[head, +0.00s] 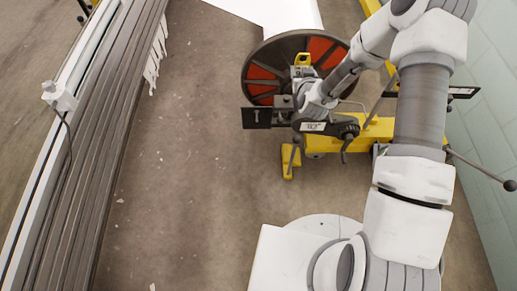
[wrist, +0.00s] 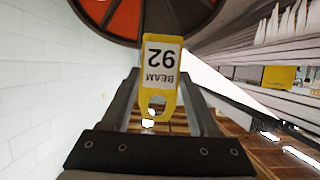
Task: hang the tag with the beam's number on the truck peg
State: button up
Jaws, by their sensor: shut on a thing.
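A yellow tag (wrist: 172,92) with a white label reading "BEAM 92", upside down in the wrist view, is between the two fingers of my gripper (wrist: 160,78). The gripper is shut on it. The tag's hole is at its lower end in that view. In the head view the tag (head: 302,59) shows in front of the beam's red and dark flange (head: 263,73), above my gripper (head: 301,73). The yellow truck (head: 378,131) stands beneath and right of the beam. I cannot pick out the truck peg in either view.
A long grey slatted frame (head: 95,120) runs along the left. A pale tiled wall (head: 480,150) is close on the right. The floor (head: 190,170) between the frame and the truck is open. A yellow foot (head: 290,161) stands low before the truck.

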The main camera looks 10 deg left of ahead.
jog(key=s+a+f+n+y+b, duration=0.1)
jog(key=s+a+f+b, duration=0.2)
jog(key=f, duration=0.8)
jog(key=s+a+f+n+g+y+b, duration=0.1)
jog(key=s+a+f+b, duration=0.2)
jog(key=f, duration=0.8)
jog(key=s+a+f+n+y+b, duration=0.1)
jog(key=s+a+f+b, duration=0.2)
jog(key=f, duration=0.9)
jog(key=a+b, duration=0.3)
jog(key=b, duration=0.2)
jog(key=shift+a+y, duration=0.25)
jog(key=shift+y, duration=0.05)
jog(key=shift+w+f+g, duration=0.1)
jog(key=shift+w+g, duration=0.1)
jog(key=shift+g, duration=0.1)
